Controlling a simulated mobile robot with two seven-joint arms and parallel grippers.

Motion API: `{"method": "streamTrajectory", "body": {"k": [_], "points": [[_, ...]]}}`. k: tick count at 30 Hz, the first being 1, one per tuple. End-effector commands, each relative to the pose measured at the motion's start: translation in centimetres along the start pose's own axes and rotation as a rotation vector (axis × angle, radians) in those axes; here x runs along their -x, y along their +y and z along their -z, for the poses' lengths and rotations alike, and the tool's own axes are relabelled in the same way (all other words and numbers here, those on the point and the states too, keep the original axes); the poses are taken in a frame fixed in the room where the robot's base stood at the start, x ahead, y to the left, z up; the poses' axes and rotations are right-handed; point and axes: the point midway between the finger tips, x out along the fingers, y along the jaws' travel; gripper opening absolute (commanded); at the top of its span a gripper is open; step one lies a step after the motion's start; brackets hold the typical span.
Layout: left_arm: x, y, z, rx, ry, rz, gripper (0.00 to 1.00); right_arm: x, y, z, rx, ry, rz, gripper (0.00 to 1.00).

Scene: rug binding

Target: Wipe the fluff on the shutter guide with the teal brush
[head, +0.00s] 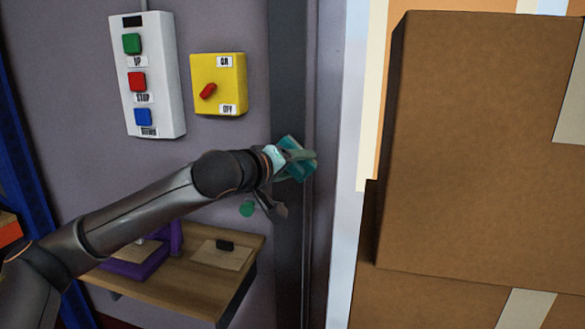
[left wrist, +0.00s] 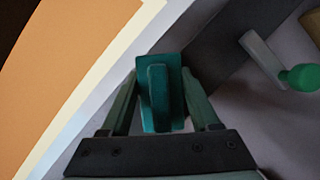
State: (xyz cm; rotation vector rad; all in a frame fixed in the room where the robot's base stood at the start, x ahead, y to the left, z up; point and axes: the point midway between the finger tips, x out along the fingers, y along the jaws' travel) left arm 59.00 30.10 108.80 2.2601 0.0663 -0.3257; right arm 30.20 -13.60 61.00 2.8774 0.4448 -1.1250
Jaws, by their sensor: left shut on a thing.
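The teal brush (head: 297,160) is held in my left gripper (head: 290,158) at the dark vertical shutter guide (head: 288,70). In the left wrist view the brush (left wrist: 160,95) sits between the two fingers of the left gripper (left wrist: 162,108), which are shut on its grip. The brush overlaps the guide's right part in the head view; I cannot tell whether it touches. The guide also shows in the left wrist view (left wrist: 205,48). I see no fluff; any under the brush is hidden. My right gripper is not in view.
A lever with a green knob (head: 247,208) juts out just below the gripper. A control box (head: 150,75) and a yellow switch (head: 219,85) are on the wall. A wooden shelf (head: 185,285) is below. Stacked cardboard boxes (head: 480,150) stand right of the guide.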

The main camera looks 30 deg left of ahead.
Motion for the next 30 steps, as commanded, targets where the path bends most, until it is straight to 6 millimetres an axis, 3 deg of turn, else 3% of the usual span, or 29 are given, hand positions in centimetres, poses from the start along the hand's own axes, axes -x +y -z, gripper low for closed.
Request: {"method": "streamTrajectory", "body": {"k": [15,26,30], "points": [[0.8,-2.9,3.1,0.001,0.008,0.008,0.18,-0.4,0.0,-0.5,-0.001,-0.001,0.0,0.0],[0.9,-3.0,3.2,0.0,0.011,0.008,0.18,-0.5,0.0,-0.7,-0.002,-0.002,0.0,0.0],[1.9,-3.1,2.7,0.0,0.012,0.006,0.18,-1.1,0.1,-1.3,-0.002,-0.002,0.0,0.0]]}}
